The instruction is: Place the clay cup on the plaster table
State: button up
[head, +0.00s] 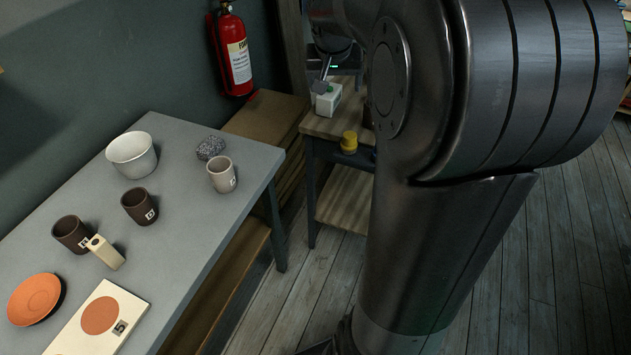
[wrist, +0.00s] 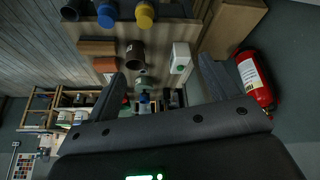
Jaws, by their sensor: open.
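My gripper (wrist: 165,72) is open and empty in the wrist view, its two dark fingers spread wide. Beyond the fingers, a dark brown cup-like vessel (wrist: 135,55) shows at the wood-topped stand. In the head view, a grey table (head: 165,245) carries two dark brown cups, one at its middle (head: 139,207) and one farther left (head: 71,234), and a pale pinkish-grey cup (head: 222,175) near its right end. I cannot tell which vessel is the clay cup. My arm hides much of the stand in the head view.
The grey table also holds a white bowl (head: 132,155), a grey sponge-like lump (head: 210,148), a cream block (head: 106,252), an orange saucer (head: 36,298) and a board with an orange disc (head: 98,322). A wooden stand (head: 321,125) bears a white box (head: 328,99). A fire extinguisher (head: 233,52) hangs behind.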

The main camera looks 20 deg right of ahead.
jog(key=s+a+n+y, duration=0.1)
jog(key=s+a, duration=0.4)
jog(key=s, duration=0.3)
jog(key=s+a+n+t+y, duration=0.1)
jog(key=s+a+n, duration=0.1)
jog(key=s+a, duration=0.3)
jog(key=s+a+f+n, duration=0.1)
jog(key=s+a, duration=0.4)
jog(key=s, duration=0.7)
jog(key=shift+s+a+n+y, duration=0.3)
jog(key=shift+n+y, duration=0.1)
jog(key=shift+n, duration=0.2)
